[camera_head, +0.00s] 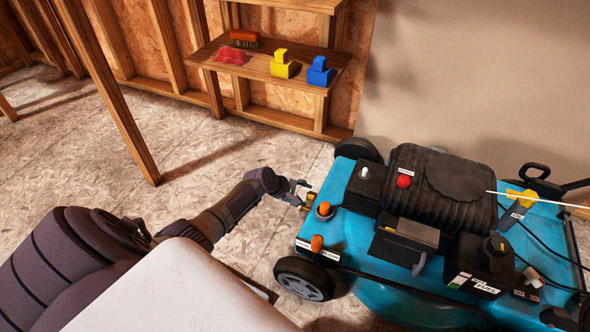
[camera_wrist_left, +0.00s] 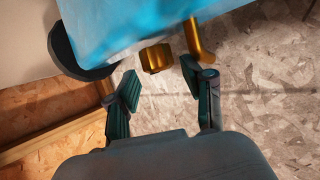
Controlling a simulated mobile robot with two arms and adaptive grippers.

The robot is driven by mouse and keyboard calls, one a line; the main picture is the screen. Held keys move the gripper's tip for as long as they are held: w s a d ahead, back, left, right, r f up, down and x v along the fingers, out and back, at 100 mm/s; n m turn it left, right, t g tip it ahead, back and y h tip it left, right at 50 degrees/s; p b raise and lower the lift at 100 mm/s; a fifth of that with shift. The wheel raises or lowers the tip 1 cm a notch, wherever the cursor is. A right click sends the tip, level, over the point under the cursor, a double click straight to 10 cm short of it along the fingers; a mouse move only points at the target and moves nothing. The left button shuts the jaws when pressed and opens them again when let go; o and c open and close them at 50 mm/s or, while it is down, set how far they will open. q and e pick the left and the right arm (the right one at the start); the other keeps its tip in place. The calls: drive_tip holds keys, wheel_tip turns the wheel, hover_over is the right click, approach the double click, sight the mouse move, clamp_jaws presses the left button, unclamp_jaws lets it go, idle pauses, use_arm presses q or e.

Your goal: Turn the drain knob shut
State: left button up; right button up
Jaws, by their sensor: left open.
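The blue mower (camera_head: 340,225) stands at the right on the floor, against the wall. A brass drain knob (camera_head: 307,205) sticks out from its left side, near an orange cap. In the left wrist view the knob (camera_wrist_left: 156,58) is a small brass piece under the blue body, with a bent brass spout (camera_wrist_left: 197,42) to its right. My left gripper (camera_head: 298,189) is open beside the knob. In the wrist view its fingers (camera_wrist_left: 165,94) are spread, with the knob just beyond the tips and nothing between them. My right gripper is out of view.
A wooden shelf (camera_head: 208,58) at the back holds a brush (camera_head: 244,39), a red cloth (camera_head: 231,56), and yellow (camera_head: 282,65) and blue (camera_head: 319,72) items. A wooden post (camera_head: 108,90) stands at the left. The floor (camera_head: 205,155) between shelf and arm is clear.

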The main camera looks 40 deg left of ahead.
use_arm(q)
drive_tip(key=shift+v, duration=2.9)
drive_tip(key=shift+w+d+r, duration=0.1)
drive_tip(key=shift+w+r, duration=0.05)
